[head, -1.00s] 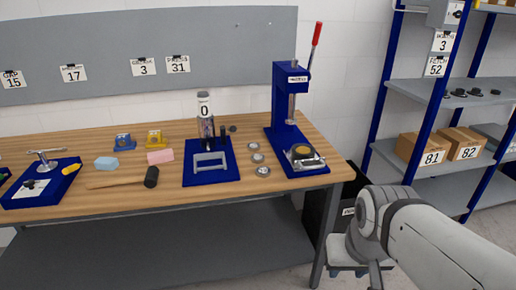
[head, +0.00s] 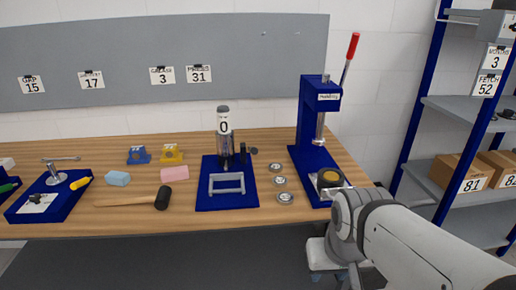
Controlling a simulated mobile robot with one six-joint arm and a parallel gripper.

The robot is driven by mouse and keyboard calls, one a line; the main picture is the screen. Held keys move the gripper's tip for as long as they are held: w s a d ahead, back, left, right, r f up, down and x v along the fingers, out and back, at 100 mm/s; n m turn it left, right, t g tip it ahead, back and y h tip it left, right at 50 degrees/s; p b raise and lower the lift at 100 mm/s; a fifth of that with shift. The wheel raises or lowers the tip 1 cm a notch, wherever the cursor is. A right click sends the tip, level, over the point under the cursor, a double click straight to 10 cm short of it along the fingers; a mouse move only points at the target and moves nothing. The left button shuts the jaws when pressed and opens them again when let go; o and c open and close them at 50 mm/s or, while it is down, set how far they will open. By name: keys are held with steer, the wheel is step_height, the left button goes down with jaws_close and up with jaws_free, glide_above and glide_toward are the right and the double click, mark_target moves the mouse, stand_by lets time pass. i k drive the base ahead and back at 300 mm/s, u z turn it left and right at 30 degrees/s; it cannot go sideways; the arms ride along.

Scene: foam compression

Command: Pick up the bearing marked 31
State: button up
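Three round silver bearings lie in a short column on the wooden bench: a far one (head: 278,167), a middle one (head: 280,181) and a near one (head: 285,198). They sit between the blue tray with a grey frame and the blue press. Their markings are too small to read, so I cannot tell which is 31. A card reading 31 (head: 199,74) hangs on the grey board behind. My white arm reaches in from the lower right, in front of the bench's right end. I cannot make out my gripper's fingers.
The blue press (head: 307,120) with a red-tipped lever stands right of the bearings. The blue tray (head: 205,203) is on their left. A mallet (head: 161,197) and a pink block (head: 175,173) lie farther left. Shelving with boxes (head: 458,174) stands at right.

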mark_target(273, 167)
steer(key=u, duration=0.05)
steer(key=i, duration=1.05)
steer(key=z, duration=0.45)
